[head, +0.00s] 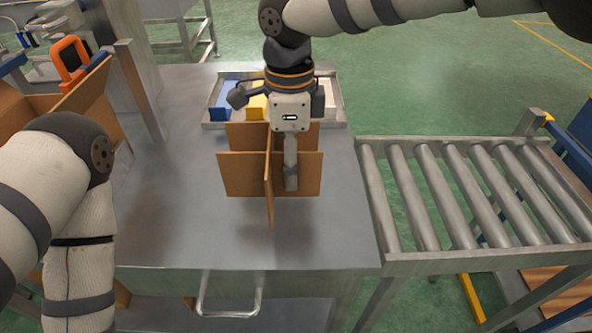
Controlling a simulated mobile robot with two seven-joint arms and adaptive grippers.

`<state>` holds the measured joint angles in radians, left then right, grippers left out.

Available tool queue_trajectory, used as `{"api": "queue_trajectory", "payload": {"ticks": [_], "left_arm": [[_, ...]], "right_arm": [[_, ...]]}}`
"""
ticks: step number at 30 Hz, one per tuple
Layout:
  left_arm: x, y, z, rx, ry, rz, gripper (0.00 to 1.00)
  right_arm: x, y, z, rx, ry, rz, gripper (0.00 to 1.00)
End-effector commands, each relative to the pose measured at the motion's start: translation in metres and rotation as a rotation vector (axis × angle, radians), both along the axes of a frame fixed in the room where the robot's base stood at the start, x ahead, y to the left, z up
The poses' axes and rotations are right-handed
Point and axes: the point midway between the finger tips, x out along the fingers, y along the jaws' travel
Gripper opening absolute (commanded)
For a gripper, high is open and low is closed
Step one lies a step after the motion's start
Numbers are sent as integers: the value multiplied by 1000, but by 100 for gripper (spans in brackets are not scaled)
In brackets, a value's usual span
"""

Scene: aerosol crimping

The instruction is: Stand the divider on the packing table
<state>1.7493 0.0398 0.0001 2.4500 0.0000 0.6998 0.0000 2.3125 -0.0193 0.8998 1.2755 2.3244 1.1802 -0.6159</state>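The divider (240,176) is a brown cardboard piece of crossed panels, upright over the middle of the grey metal packing table (180,215). Soft shadows below its lower edges suggest it hangs a little above the top. My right gripper (291,178) points down at the divider's right part. One finger shows in front of a panel; the other is hidden behind the cardboard. It appears shut on the divider. My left arm bends down at the left, and its gripper is out of the picture.
A metal tray (337,115) with blue and yellow blocks stands at the table's back, behind the divider. A roller conveyor (455,195) adjoins the right side. An open cardboard box (85,95) and an orange-handled tool (68,62) are at the left. The table's front is clear.

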Motion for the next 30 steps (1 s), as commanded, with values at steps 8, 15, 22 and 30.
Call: {"api": "queue_trajectory", "payload": {"ticks": [8,15,22,30], "left_arm": [[-14,0,-14,0,48,0,40],[-17,0,-17,1,58,-1,40],[-16,0,-17,0,57,-2,40],[-16,0,-17,0,57,-2,40]], "right_arm": [[11,-13,-35,-1,4,2,38],[11,-12,-47,1,-6,1,38],[11,-12,-48,0,-6,1,87],[11,-12,-47,0,-6,1,87]]}}
